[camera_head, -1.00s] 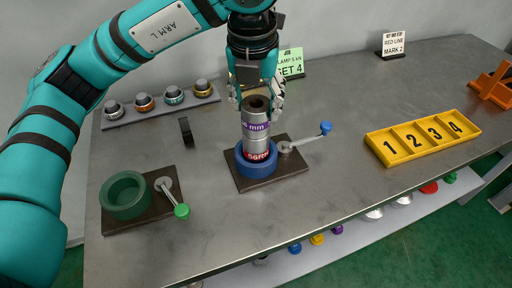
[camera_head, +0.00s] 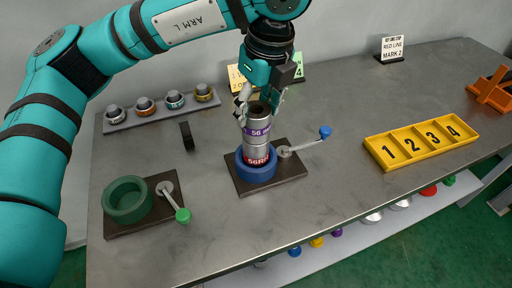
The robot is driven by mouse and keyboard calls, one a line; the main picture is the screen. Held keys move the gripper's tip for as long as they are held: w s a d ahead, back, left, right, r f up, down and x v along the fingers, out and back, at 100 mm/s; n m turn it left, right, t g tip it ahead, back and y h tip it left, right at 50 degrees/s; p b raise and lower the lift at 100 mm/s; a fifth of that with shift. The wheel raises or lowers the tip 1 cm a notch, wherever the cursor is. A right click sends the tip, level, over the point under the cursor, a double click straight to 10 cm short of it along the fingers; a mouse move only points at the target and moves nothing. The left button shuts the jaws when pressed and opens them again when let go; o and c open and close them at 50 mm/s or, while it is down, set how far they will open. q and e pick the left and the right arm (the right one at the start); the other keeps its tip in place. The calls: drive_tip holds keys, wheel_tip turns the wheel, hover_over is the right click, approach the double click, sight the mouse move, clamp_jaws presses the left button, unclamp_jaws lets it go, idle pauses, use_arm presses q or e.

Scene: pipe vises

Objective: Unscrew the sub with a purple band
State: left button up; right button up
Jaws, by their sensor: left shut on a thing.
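The sub with a purple band (camera_head: 257,130) is a silver cylinder with a hole in its top. It stands upright in the blue vise (camera_head: 258,174), and a red lettered band shows just above the vise ring. The vise sits on a dark plate, and its blue-knobbed handle (camera_head: 308,144) points to the right. My left gripper (camera_head: 259,104) comes down from above and is shut on the upper end of the sub, a finger on each side. My right gripper is not in view.
A green vise (camera_head: 127,200) with a green-knobbed handle stands at left. A rack (camera_head: 161,115) of several capped pieces lies behind it. A yellow numbered tray (camera_head: 422,141) and an orange stand (camera_head: 490,92) are at right. Sign cards stand at the back. The table's front middle is clear.

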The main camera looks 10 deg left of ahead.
use_arm(q)
drive_tip(key=n, duration=0.3)
drive_tip(key=shift+n+g, duration=0.3)
drive_tip(key=shift+g, duration=0.1)
drive_tip(key=shift+f+n, duration=0.1)
drive_tip(key=shift+n, duration=0.8)
drive_tip(key=o, duration=1.3)
drive_tip(key=shift+s, duration=0.1)
drive_tip(key=shift+o, duration=0.2)
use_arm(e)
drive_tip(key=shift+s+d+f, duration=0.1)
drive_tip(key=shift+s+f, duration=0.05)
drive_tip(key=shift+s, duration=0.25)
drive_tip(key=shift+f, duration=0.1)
